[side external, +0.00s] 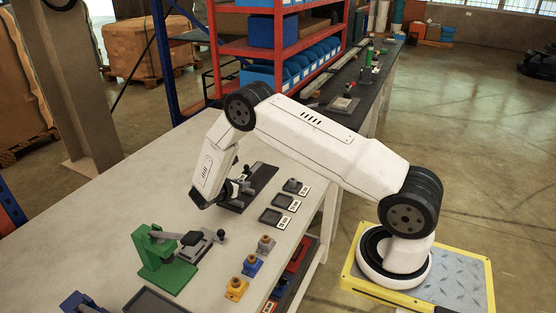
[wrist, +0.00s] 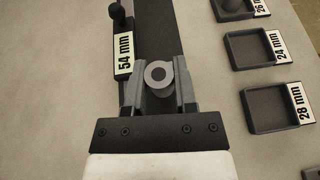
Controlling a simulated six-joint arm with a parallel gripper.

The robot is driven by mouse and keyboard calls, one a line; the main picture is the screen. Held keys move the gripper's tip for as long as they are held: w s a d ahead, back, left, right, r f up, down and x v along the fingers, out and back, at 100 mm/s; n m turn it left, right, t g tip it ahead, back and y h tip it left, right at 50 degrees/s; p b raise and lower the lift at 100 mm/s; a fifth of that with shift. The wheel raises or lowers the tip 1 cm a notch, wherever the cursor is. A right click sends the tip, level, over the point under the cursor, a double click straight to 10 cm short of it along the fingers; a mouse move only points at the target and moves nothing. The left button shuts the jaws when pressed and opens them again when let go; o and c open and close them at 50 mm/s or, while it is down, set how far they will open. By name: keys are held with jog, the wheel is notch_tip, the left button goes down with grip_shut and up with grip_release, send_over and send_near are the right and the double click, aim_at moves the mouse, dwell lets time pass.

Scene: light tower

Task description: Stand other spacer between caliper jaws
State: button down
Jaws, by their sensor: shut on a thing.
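A grey ring-shaped spacer (wrist: 149,79) sits between the fingers of my gripper (wrist: 158,84) in the wrist view, its bored end facing the camera. My gripper is shut on it. The caliper (wrist: 165,25) is a dark bar running away beyond the fingers, with a "54 mm" label (wrist: 124,55) on its left. The spacer is over or at the caliper's near part; whether it touches the caliper cannot be told. In the side view my gripper (side external: 230,193) is low at the near end of the caliper (side external: 262,179), and the spacer is not clearly visible there.
Trays marked 26 mm (wrist: 222,15), 24 mm (wrist: 233,62) and 28 mm (wrist: 250,118) lie to the right; the 26 mm one holds a round part. A green lever clamp (side external: 160,262) and grey, blue and yellow fixtures (side external: 236,290) stand nearer.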

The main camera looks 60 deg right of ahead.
aim_at(247, 189)
jog(key=shift+f, duration=1.55)
jog(key=shift+f, duration=0.15)
jog(key=c, duration=0.7)
grip_release()
jog(key=shift+a+r, duration=0.1)
jog(key=shift+r, duration=0.1)
jog(key=v, duration=1.1)
jog(key=shift+a+r, duration=0.1)
jog(key=shift+a, duration=0.3)
